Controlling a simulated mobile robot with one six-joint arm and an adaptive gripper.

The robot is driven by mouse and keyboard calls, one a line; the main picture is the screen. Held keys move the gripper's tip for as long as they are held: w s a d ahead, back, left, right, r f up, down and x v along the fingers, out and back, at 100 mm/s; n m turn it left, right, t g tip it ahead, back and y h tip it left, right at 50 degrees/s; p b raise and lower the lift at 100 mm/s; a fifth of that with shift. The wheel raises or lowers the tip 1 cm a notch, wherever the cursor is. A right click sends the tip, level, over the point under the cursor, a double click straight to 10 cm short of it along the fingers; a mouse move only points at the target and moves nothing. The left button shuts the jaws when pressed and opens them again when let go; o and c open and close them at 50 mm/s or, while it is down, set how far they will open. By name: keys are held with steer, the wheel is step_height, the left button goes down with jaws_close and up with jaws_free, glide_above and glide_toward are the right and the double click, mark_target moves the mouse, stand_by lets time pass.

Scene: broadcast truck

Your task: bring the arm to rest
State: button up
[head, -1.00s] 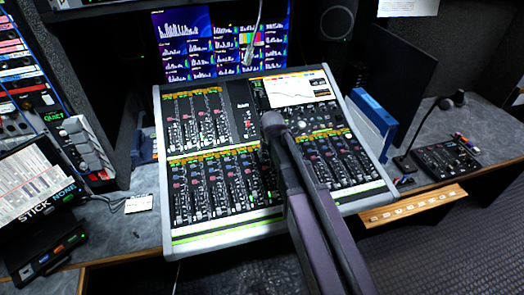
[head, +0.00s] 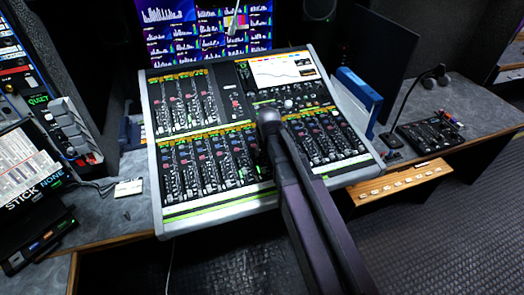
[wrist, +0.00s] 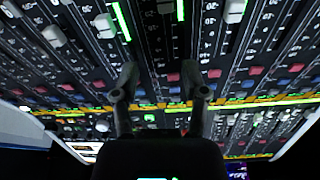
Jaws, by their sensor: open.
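My arm reaches up from the bottom of the head view over a large audio mixing console (head: 232,206). My gripper (head: 268,118) appears over the console's middle, below its small screen. Its fingertips are hard to make out there. In the wrist view my gripper (wrist: 161,82) is open, with two dark fingers apart and nothing between them. Fader strips and coloured buttons of the console (wrist: 255,50) fill the view behind the fingers. I cannot tell how far the fingertips are from the panel.
Monitors (head: 205,32) stand behind the console. A blue binder (head: 358,100) and a small black panel with a gooseneck microphone (head: 440,136) are at right. A rack (head: 68,130) and a black box (head: 35,235) are at left. Dark floor (head: 430,240) is open at lower right.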

steer(key=s+d+m+g, duration=0.2)
steer(key=s+d+g, duration=0.1)
steer(key=s+d, duration=0.9)
steer(key=s, duration=0.3)
steer(key=shift+d+f+h, duration=0.15)
steer(key=shift+d+h, duration=0.15)
stand_by(2.4)
